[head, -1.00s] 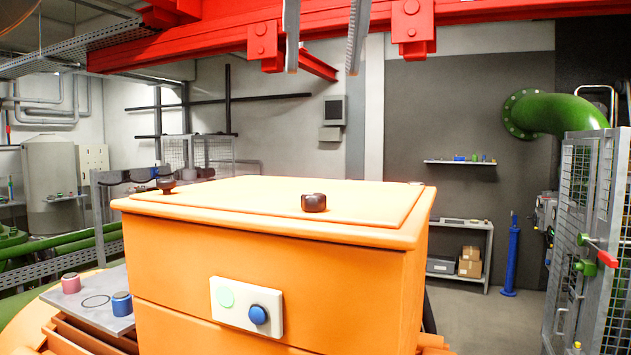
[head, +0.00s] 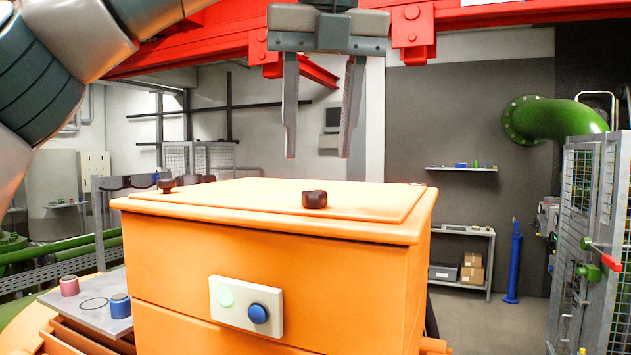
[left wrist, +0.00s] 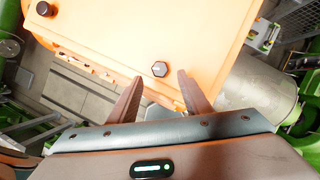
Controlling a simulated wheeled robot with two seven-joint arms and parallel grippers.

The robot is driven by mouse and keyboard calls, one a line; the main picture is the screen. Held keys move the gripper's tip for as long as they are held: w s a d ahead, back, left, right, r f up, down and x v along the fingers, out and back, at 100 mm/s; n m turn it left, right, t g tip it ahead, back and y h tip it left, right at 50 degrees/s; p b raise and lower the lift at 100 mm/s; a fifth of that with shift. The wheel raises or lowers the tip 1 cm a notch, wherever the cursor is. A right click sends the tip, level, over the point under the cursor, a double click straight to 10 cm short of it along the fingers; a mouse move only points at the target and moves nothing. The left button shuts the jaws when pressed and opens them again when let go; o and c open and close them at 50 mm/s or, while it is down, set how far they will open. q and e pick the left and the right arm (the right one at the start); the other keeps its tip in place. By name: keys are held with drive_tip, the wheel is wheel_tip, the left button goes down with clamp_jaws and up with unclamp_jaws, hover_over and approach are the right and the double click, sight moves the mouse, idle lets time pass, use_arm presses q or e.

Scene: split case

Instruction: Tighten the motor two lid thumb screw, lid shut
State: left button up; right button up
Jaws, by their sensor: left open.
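The orange motor box stands in the middle of the head view, and its lid (head: 250,198) lies flat and shut on top. My left gripper (head: 319,155) is open and empty, pointing down above the lid, apart from the screw. My right gripper is not in view.
A panel with a pale green and a blue button (head: 258,314) is on the box front. A plate (head: 96,302) with a pink and a blue piece lies at left. A red beam (head: 470,14) crosses overhead. A mesh gate (head: 590,240) stands at right.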

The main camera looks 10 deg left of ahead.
sight(315, 191)
use_arm(q)
drive_tip(key=shift+p+x, duration=0.5)
drive_tip(key=shift+x, duration=2.7)
drive_tip(key=shift+s, duration=0.1)
drive_tip(key=c, duration=1)
drive_tip(key=shift+c, duration=0.2)
